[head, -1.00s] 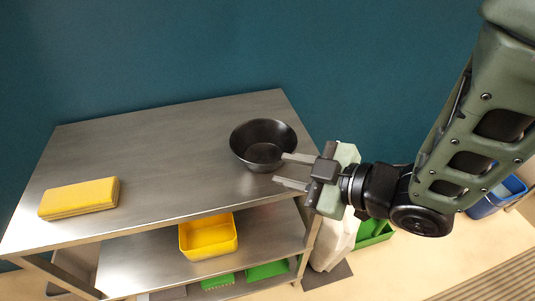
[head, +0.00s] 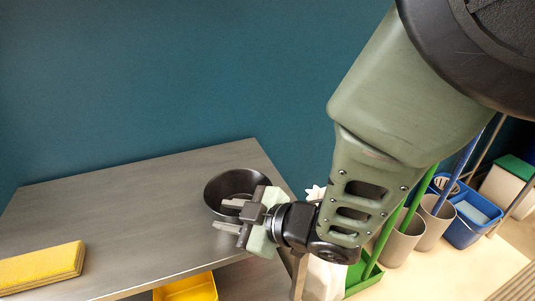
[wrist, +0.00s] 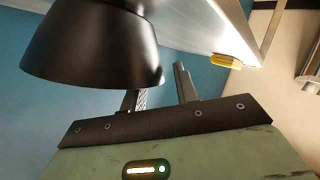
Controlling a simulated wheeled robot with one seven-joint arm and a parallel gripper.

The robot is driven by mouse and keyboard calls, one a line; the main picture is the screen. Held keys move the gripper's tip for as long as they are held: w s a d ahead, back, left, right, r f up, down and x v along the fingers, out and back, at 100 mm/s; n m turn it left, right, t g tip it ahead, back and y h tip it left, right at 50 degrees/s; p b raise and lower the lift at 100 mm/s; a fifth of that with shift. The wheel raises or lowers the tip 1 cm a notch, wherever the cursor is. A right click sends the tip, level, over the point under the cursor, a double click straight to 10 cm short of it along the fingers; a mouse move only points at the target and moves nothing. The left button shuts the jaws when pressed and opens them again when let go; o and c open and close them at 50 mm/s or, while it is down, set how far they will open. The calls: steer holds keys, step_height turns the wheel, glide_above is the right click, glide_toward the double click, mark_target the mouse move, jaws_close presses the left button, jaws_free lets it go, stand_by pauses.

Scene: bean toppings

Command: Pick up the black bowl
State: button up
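The black bowl (head: 232,184) stands upright near the right end of the metal table in the head view. In the wrist view, which looks upside down, the bowl (wrist: 90,45) fills the upper left. My gripper (head: 221,213) is at the bowl's near right side, with its fingers spread and pointing left. One finger overlaps the bowl in the head view; the other is in front of it. In the wrist view my gripper (wrist: 162,85) shows a gap between the fingers. The left finger's tip is hidden behind the bowl's rim, and the right finger is clear of it. I cannot tell whether either touches.
The metal table (head: 130,215) is bare between the bowl and a yellow sponge-like block (head: 42,268) at the left. A yellow bin (head: 188,289) sits below the table. A teal wall stands behind. Grey bins (head: 398,240) and a blue bucket (head: 470,222) are on the floor at right.

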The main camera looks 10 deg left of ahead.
jaws_close()
stand_by(0.3)
